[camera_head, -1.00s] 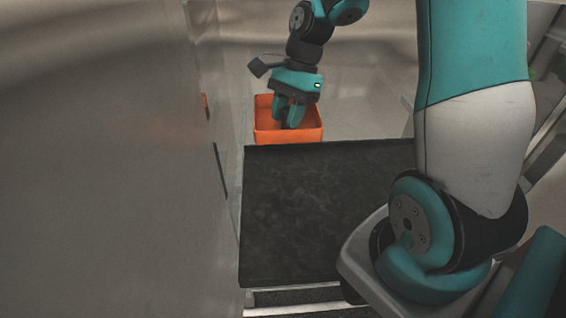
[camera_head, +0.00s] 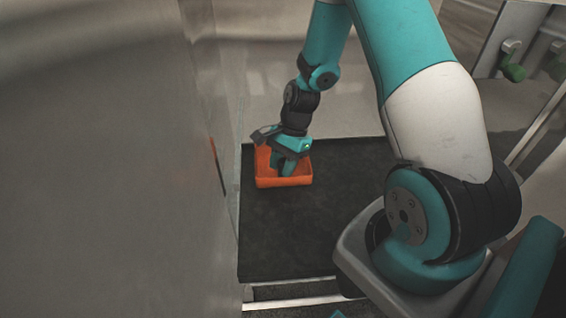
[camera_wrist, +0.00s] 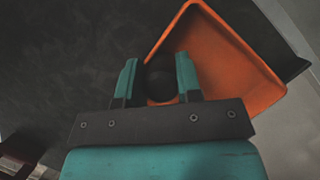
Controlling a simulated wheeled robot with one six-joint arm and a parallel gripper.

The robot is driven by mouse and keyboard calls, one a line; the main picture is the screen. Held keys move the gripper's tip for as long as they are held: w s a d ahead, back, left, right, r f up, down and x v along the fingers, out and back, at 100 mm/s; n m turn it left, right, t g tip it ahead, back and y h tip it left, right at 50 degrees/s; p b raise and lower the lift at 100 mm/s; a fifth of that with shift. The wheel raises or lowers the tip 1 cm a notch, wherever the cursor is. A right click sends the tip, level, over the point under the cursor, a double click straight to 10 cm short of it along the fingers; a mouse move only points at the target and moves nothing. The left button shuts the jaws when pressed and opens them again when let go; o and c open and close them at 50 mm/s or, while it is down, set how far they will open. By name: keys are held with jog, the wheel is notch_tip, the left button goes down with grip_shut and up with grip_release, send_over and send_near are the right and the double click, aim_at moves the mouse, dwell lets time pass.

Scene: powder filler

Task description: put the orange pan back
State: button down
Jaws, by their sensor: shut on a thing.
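The orange pan (camera_head: 296,181) is an open, square-sided tray in the head view, over the far left part of the black deck. My gripper (camera_head: 284,166) reaches down into the pan from above and is shut on a part inside it. In the wrist view the pan (camera_wrist: 236,62) lies tilted across the picture. There my gripper's two teal fingers (camera_wrist: 158,80) close on a dark round knob that stands in the pan. I cannot tell whether the pan's underside touches the deck or hangs just above it.
The black deck (camera_head: 300,240) is bare in front of the pan and to its right. A tall metal panel (camera_head: 110,160) stands close along the left side. Green-tipped fittings (camera_head: 514,73) are on the wall at the upper right.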

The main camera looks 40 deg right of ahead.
jog(key=shift+f, duration=0.1)
jog(key=c, duration=0.8)
grip_release()
jog(key=s+b+v, duration=0.1)
jog(key=b+v, duration=0.1)
jog(key=v, duration=1)
jog(key=s+a+r+n, duration=0.2)
jog(key=a+r+n, duration=0.25)
jog(key=a, duration=0.25)
jog(key=s+a+r+n, duration=0.2)
jog(key=a+r+n, duration=0.2)
jog(key=a+n, duration=0.3)
jog(key=s+a+r+n, duration=0.1)
jog(key=s+a+n, duration=0.2)
jog(key=s, duration=0.1)
jog(key=s+a+r+n, duration=0.1)
jog(key=s+a+n, duration=0.2)
jog(key=s+n, duration=0.1)
jog(key=s+a+r+n, duration=0.1)
jog(key=s+a+n, duration=0.2)
jog(key=s+n, duration=0.1)
jog(key=shift+s+a+r+n+t, duration=0.25)
jog(key=shift+s+r+t, duration=0.15)
jog(key=shift+s, duration=0.2)
